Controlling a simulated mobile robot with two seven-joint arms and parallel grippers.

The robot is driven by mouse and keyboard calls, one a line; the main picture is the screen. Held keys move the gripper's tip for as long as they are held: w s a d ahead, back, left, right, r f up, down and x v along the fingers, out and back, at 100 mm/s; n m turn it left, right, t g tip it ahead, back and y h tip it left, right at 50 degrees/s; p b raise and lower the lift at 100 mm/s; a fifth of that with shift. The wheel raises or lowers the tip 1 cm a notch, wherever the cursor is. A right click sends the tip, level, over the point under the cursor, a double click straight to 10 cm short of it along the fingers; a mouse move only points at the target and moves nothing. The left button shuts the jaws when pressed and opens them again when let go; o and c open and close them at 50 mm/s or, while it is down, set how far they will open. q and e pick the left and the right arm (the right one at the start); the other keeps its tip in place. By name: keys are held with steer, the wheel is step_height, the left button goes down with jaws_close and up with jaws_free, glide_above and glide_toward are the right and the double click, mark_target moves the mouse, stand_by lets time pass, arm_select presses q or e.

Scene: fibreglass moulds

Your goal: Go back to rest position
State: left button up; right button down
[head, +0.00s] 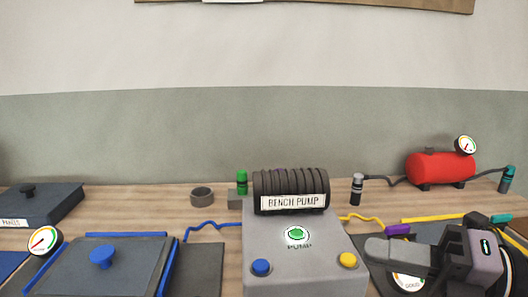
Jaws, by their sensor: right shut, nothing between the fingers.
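My right gripper (376,247) is at the lower right of the head view, with its grey fingers pointing left and its purple-grey body at the right. The fingers are shut and hold nothing. It is in front of the dark mould area on the right and covers part of a dial gauge (408,282) marked "GOOD". The fingers are just right of the bench pump (300,262); I cannot tell how high they are above the bench. My left gripper is not in view.
The grey pump has blue and yellow buttons and a green light. A blue-edged mould with a blue knob (103,257) and a gauge (44,241) lie left. A dark lidded box (40,204) is at far left. A red tank (440,167) stands back right. Bare wood shows behind.

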steer(key=w+d+m+t+h, duration=0.25)
steer(key=m+t+h, duration=0.2)
steer(key=m, duration=0.35)
steer(key=w+d+f+m+t+h, duration=0.1)
steer(key=d+m+t+h, duration=0.2)
steer(key=m+t, duration=0.3)
steer(key=w+d+m+t+h, duration=0.1)
steer(key=d+m+t+h, duration=0.25)
steer(key=m, duration=0.55)
steer(key=s+d+f+m+g+h, duration=0.1)
steer(key=d+f+m+g+h, duration=0.2)
steer(key=f, duration=0.4)
steer(key=d+f+m+g+h, duration=0.2)
steer(key=f+m+h, duration=0.2)
steer(key=f+m, duration=0.15)
steer(key=s+a+f+m+g+y, duration=0.1)
steer(key=s+a+f+g, duration=0.2)
steer(key=s+f+g, duration=0.55)
steer(key=s+a+f+g+y, duration=0.25)
steer(key=s+f+g, duration=0.25)
steer(key=s+f, duration=0.6)
steer(key=w+a+f+t+p, duration=0.3)
steer(key=w+f+t, duration=0.3)
steer(key=w+t, duration=0.1)
steer(key=shift+a+y, duration=0.15)
steer(key=shift+y, duration=0.3)
